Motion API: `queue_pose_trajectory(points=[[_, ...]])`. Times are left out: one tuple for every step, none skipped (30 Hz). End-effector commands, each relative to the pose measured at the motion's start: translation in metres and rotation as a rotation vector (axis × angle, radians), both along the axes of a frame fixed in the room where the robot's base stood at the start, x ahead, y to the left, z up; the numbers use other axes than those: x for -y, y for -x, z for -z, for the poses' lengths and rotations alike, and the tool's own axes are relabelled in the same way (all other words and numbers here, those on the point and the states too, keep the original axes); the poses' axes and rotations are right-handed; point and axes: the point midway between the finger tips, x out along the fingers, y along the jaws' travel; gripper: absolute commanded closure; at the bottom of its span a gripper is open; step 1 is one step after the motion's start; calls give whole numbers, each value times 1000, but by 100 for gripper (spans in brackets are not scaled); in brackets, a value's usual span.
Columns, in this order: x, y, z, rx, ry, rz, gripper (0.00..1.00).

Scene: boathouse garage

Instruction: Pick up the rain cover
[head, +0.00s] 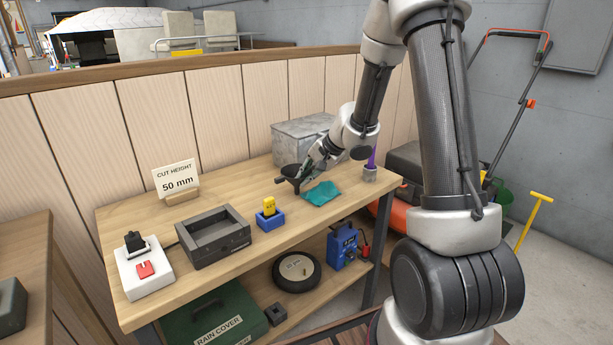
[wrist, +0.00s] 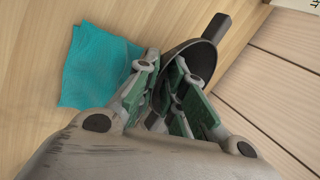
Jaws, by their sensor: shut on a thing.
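The words "RAIN COVER" are on a green case (head: 215,322) on the shelf under the workbench; its lower part is cut off by the frame. No loose cover shows outside it. My gripper (head: 303,174) is above the bench top, well up and to the right of that case. It is shut on a dark funnel (head: 290,171), gripping its rim; the funnel also shows between the fingers in the wrist view (wrist: 195,57). A teal cloth (head: 321,193) lies flat on the bench beside my gripper, and it also shows in the wrist view (wrist: 97,66).
The bench (head: 333,211) carries a metal box (head: 297,143), a grey tray (head: 212,235), a blue holder with a yellow thing (head: 270,214), a white switch base (head: 142,270) and a sign (head: 176,178). A round dark disc (head: 297,271) and a blue device (head: 343,247) share the lower shelf.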

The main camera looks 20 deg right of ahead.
Motion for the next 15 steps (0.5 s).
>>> queue_pose_trajectory(points=[[0, 0, 1, 0, -1, -1, 100], [0, 0, 2, 0, -1, -1, 100], [0, 0, 3, 0, 0, -1, 87], [0, 0, 2, 0, 0, -1, 82], [0, 0, 2, 0, 0, -1, 76], [0, 0, 2, 0, 0, -1, 69], [0, 0, 2, 0, 0, -1, 67], [0, 0, 2, 0, 0, -1, 67], [0, 0, 2, 0, 0, -1, 67], [0, 0, 2, 0, 0, -1, 67], [0, 0, 2, 0, 0, -1, 67], [0, 0, 2, 0, 0, -1, 67], [0, 0, 2, 0, 0, -1, 67], [0, 0, 2, 0, 0, -1, 67], [0, 0, 2, 0, 0, -1, 67]])
